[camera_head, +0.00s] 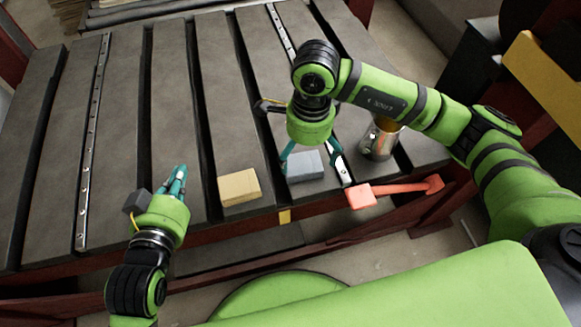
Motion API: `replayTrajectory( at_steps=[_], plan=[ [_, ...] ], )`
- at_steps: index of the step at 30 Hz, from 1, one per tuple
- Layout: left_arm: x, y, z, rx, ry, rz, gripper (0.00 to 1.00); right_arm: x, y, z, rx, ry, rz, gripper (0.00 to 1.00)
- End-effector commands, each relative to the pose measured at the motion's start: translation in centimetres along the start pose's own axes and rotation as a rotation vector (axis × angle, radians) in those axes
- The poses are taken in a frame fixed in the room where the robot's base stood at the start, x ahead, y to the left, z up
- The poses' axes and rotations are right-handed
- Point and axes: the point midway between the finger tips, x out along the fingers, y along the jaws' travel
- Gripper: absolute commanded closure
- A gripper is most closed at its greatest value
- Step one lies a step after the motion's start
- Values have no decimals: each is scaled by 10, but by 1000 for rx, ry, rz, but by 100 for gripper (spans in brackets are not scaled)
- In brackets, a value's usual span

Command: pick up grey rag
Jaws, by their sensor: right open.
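The grey rag (305,166) is a small folded block lying on the dark slatted table, near its front edge. My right gripper (307,152) is right above the grey rag, pointing down. Its teal fingers are open, one at the rag's left side and one at its right. I cannot tell whether they touch it. My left gripper (177,180) is over the table to the left, apart from the rag, with its teal fingers close together. No object shows between them.
A tan folded block (239,187) lies left of the grey rag. A metal can-like container (378,140) stands to the right. A red-orange hammer-shaped tool (395,190) lies at the front right edge. The table (120,110) is clear at the back left.

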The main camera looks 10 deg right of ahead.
Motion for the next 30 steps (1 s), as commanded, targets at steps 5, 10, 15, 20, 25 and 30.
replayTrajectory(
  at_steps=[5, 10, 15, 20, 25, 30],
  plan=[
    [-2, 4, -21, 4, 100, 7, 100, 11, -2, -6, -9, 31, -20, 0],
    [-3, 7, -35, 7, 174, 14, 100, 18, -2, -5, -8, 29, -19, 0],
    [-6, 12, -54, 12, 275, 23, 100, 30, -3, -4, -7, 27, -17, 0],
    [-17, 20, -85, 16, 451, 42, 100, 48, -5, -1, -7, 26, -16, 0],
    [-32, 27, -112, 18, 608, 58, 100, 64, -6, -1, -7, 26, -16, 0],
    [-41, 30, -124, 19, 679, 66, 100, 70, -6, -2, -7, 25, -18, 0]
  ],
)
